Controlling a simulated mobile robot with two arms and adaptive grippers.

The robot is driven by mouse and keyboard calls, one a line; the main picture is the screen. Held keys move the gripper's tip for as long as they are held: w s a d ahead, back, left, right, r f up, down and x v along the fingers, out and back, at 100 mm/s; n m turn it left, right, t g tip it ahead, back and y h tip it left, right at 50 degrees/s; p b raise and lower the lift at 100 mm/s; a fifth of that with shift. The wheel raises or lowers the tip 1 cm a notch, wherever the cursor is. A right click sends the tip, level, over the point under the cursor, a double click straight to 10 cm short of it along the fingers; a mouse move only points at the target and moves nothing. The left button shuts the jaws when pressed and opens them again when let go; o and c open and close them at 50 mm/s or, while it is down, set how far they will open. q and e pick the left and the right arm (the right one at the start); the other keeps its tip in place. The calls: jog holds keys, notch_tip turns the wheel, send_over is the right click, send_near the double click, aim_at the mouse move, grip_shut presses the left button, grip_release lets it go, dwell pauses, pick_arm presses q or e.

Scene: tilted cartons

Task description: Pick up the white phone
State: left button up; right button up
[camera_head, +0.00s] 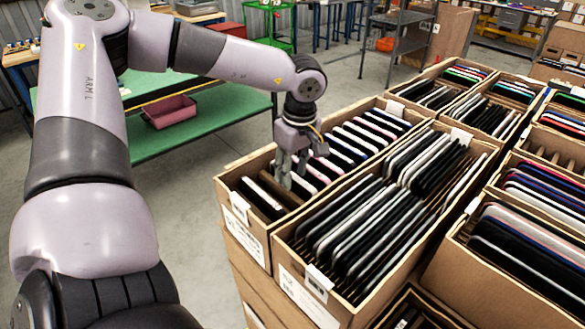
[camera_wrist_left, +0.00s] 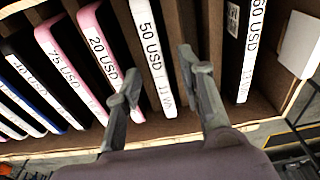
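The white phone (camera_wrist_left: 153,50), marked 50 USD, stands on edge in a cardboard carton in the left wrist view. My left gripper (camera_wrist_left: 158,64) is open, with one finger on each side of this phone's edge in that view. Whether the fingers touch the white phone cannot be told. In the head view the left gripper (camera_head: 293,172) points down into the front-left carton (camera_head: 232,187). My right gripper is not in view.
A phone with a white edge (camera_wrist_left: 252,50) and brown dividers stand right of the gripper in the wrist view. More cartons full of phones, such as this one (camera_head: 285,250), crowd the right side. A green table (camera_head: 200,118) with a pink bin (camera_head: 170,111) stands behind.

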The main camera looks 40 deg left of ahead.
pick_arm(q)
jog(key=shift+c, duration=0.2)
grip_shut()
dwell(0.3)
